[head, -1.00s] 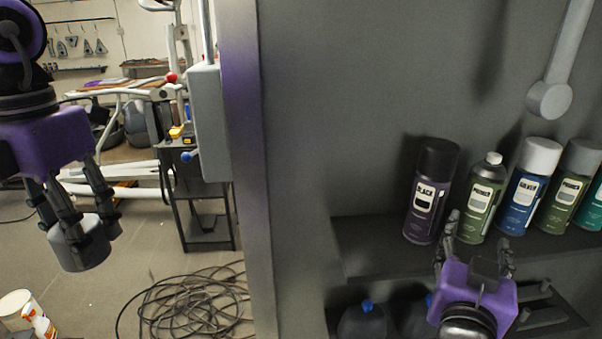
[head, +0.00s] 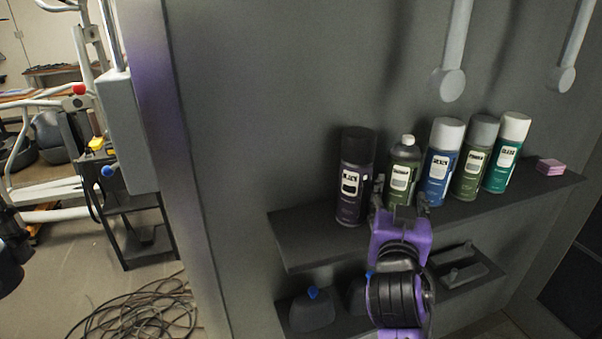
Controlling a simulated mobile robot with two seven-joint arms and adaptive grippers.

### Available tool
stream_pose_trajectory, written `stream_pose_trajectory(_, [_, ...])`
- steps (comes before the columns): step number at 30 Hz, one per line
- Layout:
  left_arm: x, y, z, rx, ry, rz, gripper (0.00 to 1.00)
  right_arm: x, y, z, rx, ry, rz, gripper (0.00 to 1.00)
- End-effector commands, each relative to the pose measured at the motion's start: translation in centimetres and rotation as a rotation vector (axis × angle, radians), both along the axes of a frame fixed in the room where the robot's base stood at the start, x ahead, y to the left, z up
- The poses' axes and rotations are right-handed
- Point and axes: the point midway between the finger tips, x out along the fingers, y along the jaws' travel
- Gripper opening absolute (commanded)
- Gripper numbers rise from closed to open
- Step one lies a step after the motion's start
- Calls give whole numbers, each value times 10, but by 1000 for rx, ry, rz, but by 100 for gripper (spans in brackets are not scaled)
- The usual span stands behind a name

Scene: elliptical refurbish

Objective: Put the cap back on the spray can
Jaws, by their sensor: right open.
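The uncapped spray can (head: 403,172) is olive green with a pale label and a small white nozzle top. It stands upright on the upper shelf, between a black-capped can and a blue can. My right gripper (head: 401,198) is open in front of its lower part, with one finger to each side; whether they touch it I cannot tell. The purple palm hides the can's base. My left gripper does not clearly show. A dark rounded shape is cut off at the left edge, and I cannot tell whether it is the cap or part of that gripper.
The black can (head: 355,178) is close on the left. The blue can (head: 441,163), a grey-capped can (head: 474,160) and a teal can (head: 506,155) stand to the right. Pink blocks (head: 550,167) lie at the shelf's right end. The upper shelf (head: 305,238) is bare at its left end.

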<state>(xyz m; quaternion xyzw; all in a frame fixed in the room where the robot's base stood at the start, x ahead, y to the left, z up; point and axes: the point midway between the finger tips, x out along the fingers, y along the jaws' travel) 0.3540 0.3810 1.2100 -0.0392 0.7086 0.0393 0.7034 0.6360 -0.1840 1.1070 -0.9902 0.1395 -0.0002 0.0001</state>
Motion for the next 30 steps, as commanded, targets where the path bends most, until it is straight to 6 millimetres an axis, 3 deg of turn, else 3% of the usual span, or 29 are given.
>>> stream_pose_trajectory(4, [0,0,3,-1,-4,0,35,8,-2,0,-4,0,0,56])
stream_pose_trajectory(12, [-2,0,14,0,-17,0,35,45,-11,-2,-3,-2,0,56])
stream_pose_trajectory(24, [-2,0,13,0,-17,0,35,50,-13,-4,0,0,0,56])
stream_pose_trajectory(30, [-2,0,13,0,-17,0,35,50,-12,-4,0,0,0,32])
